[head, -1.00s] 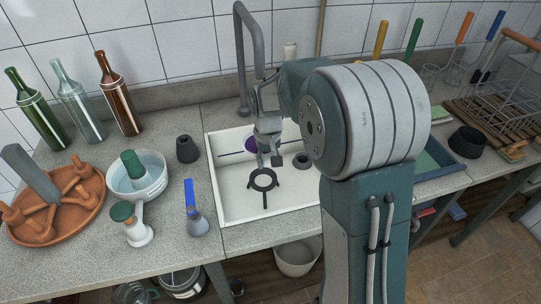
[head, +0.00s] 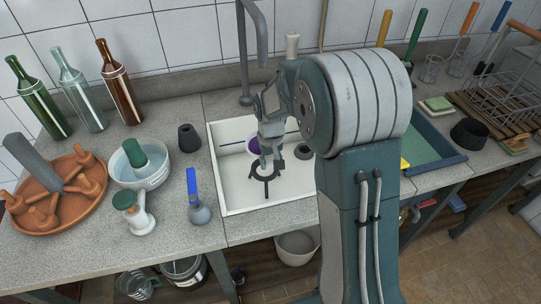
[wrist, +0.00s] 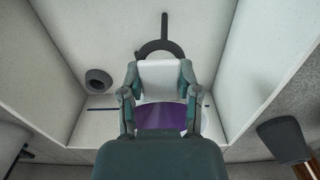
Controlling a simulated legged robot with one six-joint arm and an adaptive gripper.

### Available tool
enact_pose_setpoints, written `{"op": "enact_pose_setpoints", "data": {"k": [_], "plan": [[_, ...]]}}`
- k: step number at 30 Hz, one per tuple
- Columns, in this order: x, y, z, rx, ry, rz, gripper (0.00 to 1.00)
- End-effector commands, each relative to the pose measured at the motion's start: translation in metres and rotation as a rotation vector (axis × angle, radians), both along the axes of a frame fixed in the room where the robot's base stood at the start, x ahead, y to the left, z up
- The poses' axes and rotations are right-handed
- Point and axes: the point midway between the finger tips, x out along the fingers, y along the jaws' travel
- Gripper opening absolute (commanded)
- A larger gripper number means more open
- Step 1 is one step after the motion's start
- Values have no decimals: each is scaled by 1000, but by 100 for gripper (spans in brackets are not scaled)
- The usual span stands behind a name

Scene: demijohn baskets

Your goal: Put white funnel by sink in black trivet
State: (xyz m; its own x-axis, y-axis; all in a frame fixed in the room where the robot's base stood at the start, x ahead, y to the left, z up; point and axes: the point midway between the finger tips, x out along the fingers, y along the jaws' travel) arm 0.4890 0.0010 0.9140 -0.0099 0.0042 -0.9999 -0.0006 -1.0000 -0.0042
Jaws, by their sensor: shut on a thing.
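The black trivet (head: 265,188), a ring with arms sticking out, lies on the floor of the white sink (head: 236,192). It also shows in the wrist view (wrist: 164,27), just beyond my fingertips. My gripper (head: 271,152) is inside the sink area, low over the trivet's far side. In the wrist view my gripper (wrist: 160,83) is shut on a white piece, apparently the white funnel (wrist: 160,73). The piece hides part of the trivet's ring. Whether it touches the trivet I cannot tell.
A purple thing (head: 254,146) lies in the sink behind my gripper, and a dark round piece (wrist: 98,80) is beside it. The faucet (head: 243,60) stands behind.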

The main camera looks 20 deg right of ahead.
Motion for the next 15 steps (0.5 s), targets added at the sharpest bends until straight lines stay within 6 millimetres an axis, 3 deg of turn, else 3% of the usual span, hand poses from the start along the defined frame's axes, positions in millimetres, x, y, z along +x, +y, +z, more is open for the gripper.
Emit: {"op": "enact_pose_setpoints", "data": {"k": [15], "plan": [[-1, 0, -45, 0, 1, 0, 7]]}}
